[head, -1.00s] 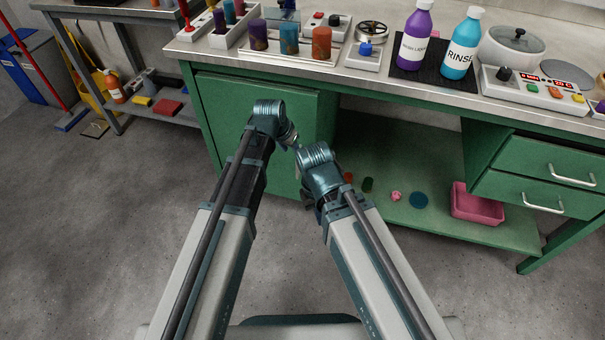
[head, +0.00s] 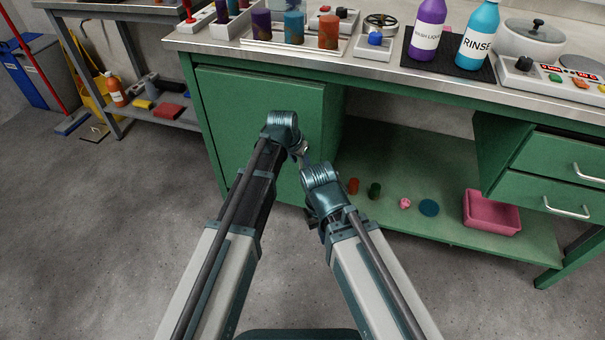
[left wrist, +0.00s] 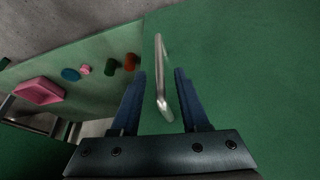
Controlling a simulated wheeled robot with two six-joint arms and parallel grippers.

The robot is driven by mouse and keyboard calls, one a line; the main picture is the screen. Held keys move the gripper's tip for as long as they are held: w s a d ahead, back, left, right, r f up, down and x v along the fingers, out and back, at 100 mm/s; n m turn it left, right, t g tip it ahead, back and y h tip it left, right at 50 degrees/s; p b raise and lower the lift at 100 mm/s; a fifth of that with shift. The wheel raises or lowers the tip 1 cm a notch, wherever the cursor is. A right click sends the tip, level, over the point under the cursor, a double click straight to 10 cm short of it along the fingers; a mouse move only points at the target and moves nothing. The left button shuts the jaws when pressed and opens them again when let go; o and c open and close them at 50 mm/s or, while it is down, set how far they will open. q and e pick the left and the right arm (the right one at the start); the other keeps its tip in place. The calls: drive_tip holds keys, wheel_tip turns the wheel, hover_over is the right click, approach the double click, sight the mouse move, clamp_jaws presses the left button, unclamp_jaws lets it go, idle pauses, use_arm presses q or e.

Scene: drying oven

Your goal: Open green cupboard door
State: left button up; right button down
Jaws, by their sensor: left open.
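The green cupboard door (head: 235,115) is closed, under the left part of the metal-topped bench. In the left wrist view the green door surface (left wrist: 250,70) fills the right side. A silver bar handle (left wrist: 160,65) stands out from it. My left gripper (left wrist: 160,75) is open, with its two blue fingers on either side of the handle and gaps visible. In the head view my left gripper (head: 302,150) is small and partly hidden by its own wrist, in front of the door. My right gripper (head: 314,218) is mostly hidden beneath its wrist, right of the left one.
An open green shelf (head: 455,235) right of the door holds a pink bin (head: 491,213) and several small items. Green drawers (head: 550,170) are at the right. Bottles and devices crowd the bench top (head: 375,70). The floor (head: 110,220) at left is clear.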

use_arm(q)
drive_tip(key=b+x, duration=0.3)
drive_tip(key=x, duration=0.1)
drive_tip(key=shift+w+f, duration=0.1)
drive_tip(key=shift+f, duration=0.15)
use_arm(e)
wheel_tip(320, 180, down, 4)
drive_tip(key=shift+f, duration=0.1)
use_arm(q)
drive_tip(key=shift+r, duration=0.1)
drive_tip(key=shift+c, duration=0.3)
clamp_jaws()
idle(0.5)
